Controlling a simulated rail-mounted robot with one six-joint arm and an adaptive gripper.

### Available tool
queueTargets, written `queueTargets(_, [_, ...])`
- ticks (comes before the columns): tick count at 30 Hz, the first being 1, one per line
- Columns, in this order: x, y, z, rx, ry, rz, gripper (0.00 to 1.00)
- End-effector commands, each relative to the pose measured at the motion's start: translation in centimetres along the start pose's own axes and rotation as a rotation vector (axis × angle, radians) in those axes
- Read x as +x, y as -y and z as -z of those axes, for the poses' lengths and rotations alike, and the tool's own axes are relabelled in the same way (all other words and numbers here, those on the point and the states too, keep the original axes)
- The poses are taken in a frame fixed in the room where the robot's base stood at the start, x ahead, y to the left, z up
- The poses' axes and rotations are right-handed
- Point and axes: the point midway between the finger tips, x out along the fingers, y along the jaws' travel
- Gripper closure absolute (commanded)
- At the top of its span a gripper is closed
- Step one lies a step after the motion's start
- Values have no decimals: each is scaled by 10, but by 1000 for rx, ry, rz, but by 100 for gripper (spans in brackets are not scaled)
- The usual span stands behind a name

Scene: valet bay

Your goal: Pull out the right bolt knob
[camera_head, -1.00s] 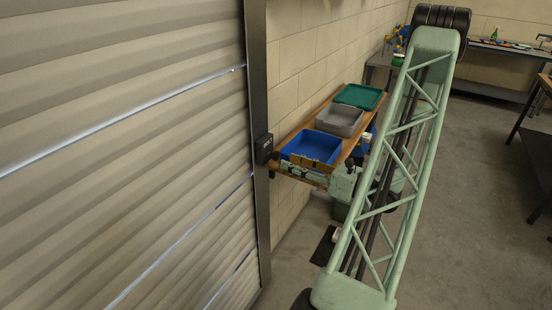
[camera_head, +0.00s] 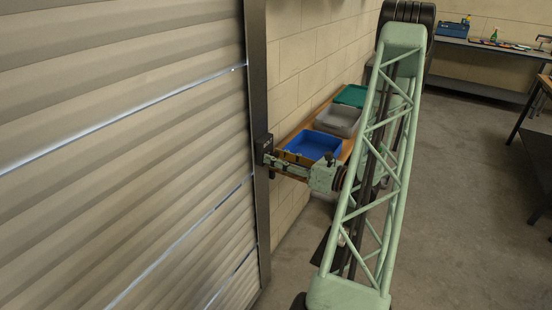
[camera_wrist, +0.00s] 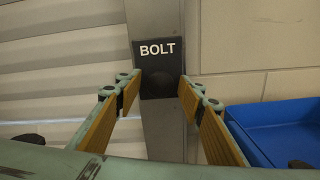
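A black block labelled BOLT (camera_wrist: 161,51) is mounted on the grey door post, with a dark round knob (camera_wrist: 161,84) on its lower face. In the head view the block (camera_head: 264,143) sits on the post at the right edge of the shutter. My gripper (camera_wrist: 158,86) is open, its two tan-padded fingers pointing at the block with the tips either side of the knob. I cannot tell whether a finger touches it. In the head view my gripper (camera_head: 277,162) reaches left to the post, and the knob cannot be made out.
The ribbed roller shutter (camera_head: 120,150) fills the left. Right of the post (camera_head: 256,90), a wooden bench carries a blue tray (camera_head: 318,146), a grey tray (camera_head: 338,121) and a green tray (camera_head: 353,95) beside my gripper. The concrete floor (camera_head: 470,200) is open to the right.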

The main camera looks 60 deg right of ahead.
Motion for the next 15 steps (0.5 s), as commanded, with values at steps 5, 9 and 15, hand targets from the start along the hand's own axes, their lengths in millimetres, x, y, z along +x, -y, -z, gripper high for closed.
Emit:
queueTargets(5, [1,0,0,0,0,0,64])
queueTargets(9, [1,0,0,0,0,0,64])
queueTargets(15, [1,0,0,0,0,-1,82])
